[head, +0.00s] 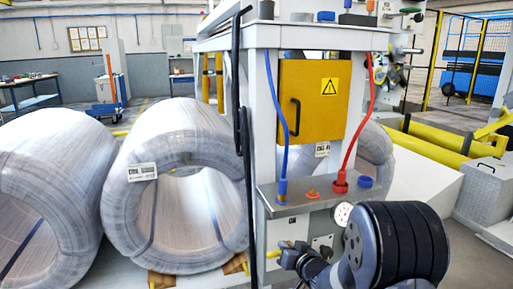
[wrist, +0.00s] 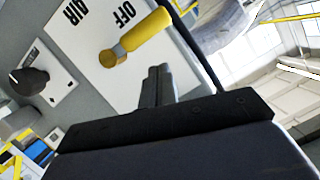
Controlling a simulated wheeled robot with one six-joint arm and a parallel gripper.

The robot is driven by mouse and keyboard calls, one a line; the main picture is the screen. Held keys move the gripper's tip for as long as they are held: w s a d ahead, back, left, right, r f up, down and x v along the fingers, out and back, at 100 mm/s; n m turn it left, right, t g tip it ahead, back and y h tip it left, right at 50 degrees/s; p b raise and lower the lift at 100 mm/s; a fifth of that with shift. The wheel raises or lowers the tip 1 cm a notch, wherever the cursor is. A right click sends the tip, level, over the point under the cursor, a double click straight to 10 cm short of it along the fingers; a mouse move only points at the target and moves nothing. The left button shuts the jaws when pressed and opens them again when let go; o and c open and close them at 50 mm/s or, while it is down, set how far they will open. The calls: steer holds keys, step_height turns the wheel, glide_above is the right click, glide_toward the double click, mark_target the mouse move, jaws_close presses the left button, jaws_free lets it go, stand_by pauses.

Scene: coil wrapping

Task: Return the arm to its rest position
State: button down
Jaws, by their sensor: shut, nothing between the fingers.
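My gripper (wrist: 159,72) shows in the wrist view with its two dark fingers closed together and nothing between them. The fingertips point at a pale panel (wrist: 85,75) marked AIR and OFF. A yellow valve handle (wrist: 146,34) on that panel lies just beyond the fingertips. I cannot tell how wide the gap is. In the head view my arm's dark wrist part (head: 400,245) fills the lower right, in front of the grey machine (head: 258,150). The gripper end points left, low on the machine's front, and is partly hidden there.
A metal shelf (head: 310,196) with blue and red hose fittings juts out above my arm. A pressure gauge (head: 342,214) is close to my wrist. Large wrapped coils (head: 135,200) stand at left. A black knob (wrist: 30,82) is beside the valve panel.

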steer(key=shift+w+d+r+m+y+p, duration=0.2)
steer(key=shift+d+m+y+p, duration=0.4)
steer(key=shift+m+p, duration=0.35)
steer(key=shift+w+d+r+m+y+p, duration=0.15)
steer(key=shift+d+m+y+p, duration=0.35)
steer(key=shift+m+p, duration=0.45)
steer(key=shift+w+d+r+m+y+p, duration=0.2)
steer(key=shift+d+m+y+p, duration=0.4)
steer(key=shift+m, duration=0.5)
